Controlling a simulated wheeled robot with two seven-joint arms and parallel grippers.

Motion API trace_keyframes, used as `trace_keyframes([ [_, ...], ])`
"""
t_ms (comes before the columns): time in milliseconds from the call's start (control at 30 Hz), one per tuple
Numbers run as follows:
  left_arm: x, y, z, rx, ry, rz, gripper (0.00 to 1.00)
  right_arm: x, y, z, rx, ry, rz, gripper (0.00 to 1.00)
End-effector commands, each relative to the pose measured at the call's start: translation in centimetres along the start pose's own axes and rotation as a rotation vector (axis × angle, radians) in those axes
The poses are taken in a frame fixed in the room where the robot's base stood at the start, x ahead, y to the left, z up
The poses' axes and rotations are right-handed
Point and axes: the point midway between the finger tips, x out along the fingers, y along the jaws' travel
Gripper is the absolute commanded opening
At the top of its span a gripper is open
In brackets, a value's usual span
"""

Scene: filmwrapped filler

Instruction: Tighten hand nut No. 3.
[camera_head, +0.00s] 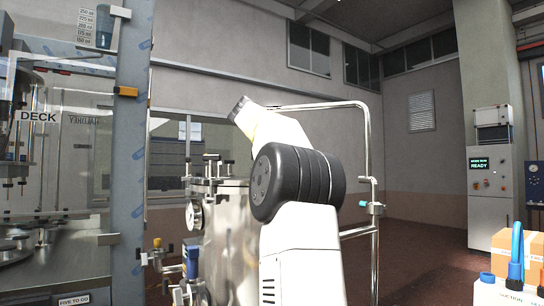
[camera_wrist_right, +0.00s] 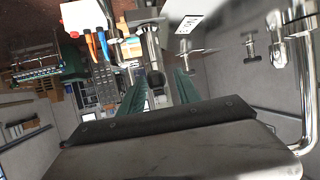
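The steel tank (camera_head: 228,240) stands in the middle of the head view, partly hidden behind my arm. Metal hand nuts (camera_head: 212,161) stand up around its lid; I cannot read which is No. 3. In the right wrist view a T-shaped metal fitting (camera_wrist_right: 250,46) shows at the right, apart from the fingers. My right gripper (camera_wrist_right: 160,82) shows two green fingers spread apart. A round-ended metal post (camera_wrist_right: 155,72) appears between them in the picture; I cannot tell its distance, and no grip on it shows. My left gripper is in neither view.
A glazed machine cabinet (camera_head: 128,150) stands at the left. A pressure gauge (camera_head: 194,215) sticks out from the tank's left side. A cardboard box (camera_head: 505,245) is at the far right.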

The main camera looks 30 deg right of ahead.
Motion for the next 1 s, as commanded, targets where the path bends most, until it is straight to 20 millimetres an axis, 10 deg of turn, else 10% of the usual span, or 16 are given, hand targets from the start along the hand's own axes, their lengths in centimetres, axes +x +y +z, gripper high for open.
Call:
trace_keyframes([
  [1000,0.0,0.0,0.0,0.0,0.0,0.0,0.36,-7.9,0.0,-0.1,0.001,0.002,-0.001,0.39],
])
